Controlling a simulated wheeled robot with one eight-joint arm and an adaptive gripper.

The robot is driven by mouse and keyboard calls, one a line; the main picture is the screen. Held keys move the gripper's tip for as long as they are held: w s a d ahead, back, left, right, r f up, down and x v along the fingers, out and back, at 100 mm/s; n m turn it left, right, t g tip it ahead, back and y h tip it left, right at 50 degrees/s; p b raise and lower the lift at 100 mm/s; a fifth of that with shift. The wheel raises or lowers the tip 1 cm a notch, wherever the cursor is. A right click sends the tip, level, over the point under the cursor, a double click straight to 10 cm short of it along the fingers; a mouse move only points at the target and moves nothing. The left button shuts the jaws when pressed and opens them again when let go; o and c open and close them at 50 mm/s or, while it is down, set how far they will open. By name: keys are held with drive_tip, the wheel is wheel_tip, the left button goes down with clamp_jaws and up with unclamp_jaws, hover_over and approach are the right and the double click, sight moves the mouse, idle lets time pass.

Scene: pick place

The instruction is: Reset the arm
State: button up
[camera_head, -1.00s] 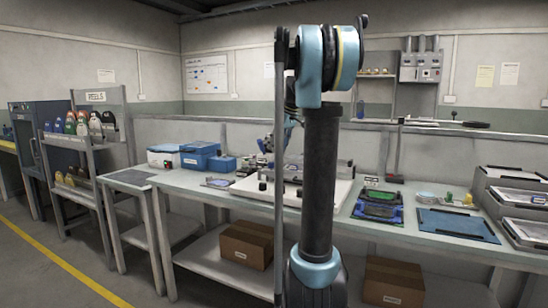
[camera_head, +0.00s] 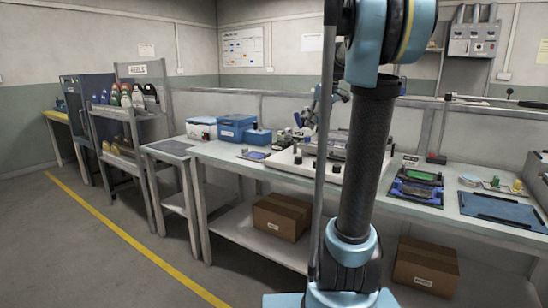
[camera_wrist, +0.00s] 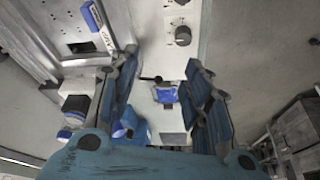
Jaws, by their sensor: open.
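My arm stands upright in the head view, its dark column and light-blue joints in front of the workbench (camera_head: 300,180). In the wrist view my gripper (camera_wrist: 160,92) is open, its two blue-padded fingers apart with nothing held between them. Behind the fingers, a pale surface with a dark knob (camera_wrist: 182,36) and a small blue item (camera_wrist: 166,94) show. A blue and white block (camera_wrist: 97,22) lies on a pale panel at the upper left. In the head view the gripper's fingers cannot be made out clearly.
Blue boxes (camera_head: 236,127) and a white bin (camera_head: 201,128) stand on the bench's left part. Green and blue trays (camera_head: 416,184) and a blue mat (camera_head: 500,209) lie on the right. Cardboard boxes (camera_head: 282,216) sit on the lower shelf. The floor at left is clear.

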drive_tip(key=s+a+f+m+h, duration=0.1)
drive_tip(key=s+f+m, duration=0.2)
drive_tip(key=s+f, duration=1.1)
drive_tip(key=s+a+f+m+g+h, duration=0.1)
drive_tip(key=s+f+m, duration=0.2)
drive_tip(key=s+f, duration=1.1)
drive_tip(key=s, duration=0.6)
drive_tip(key=shift+s+f+m, duration=0.25)
drive_tip(key=shift+m, duration=0.05)
drive_tip(key=shift+a, duration=0.1)
drive_tip(key=shift+w+f, duration=0.2)
drive_tip(key=shift+w, duration=0.25)
drive_tip(key=shift+c, duration=0.3)
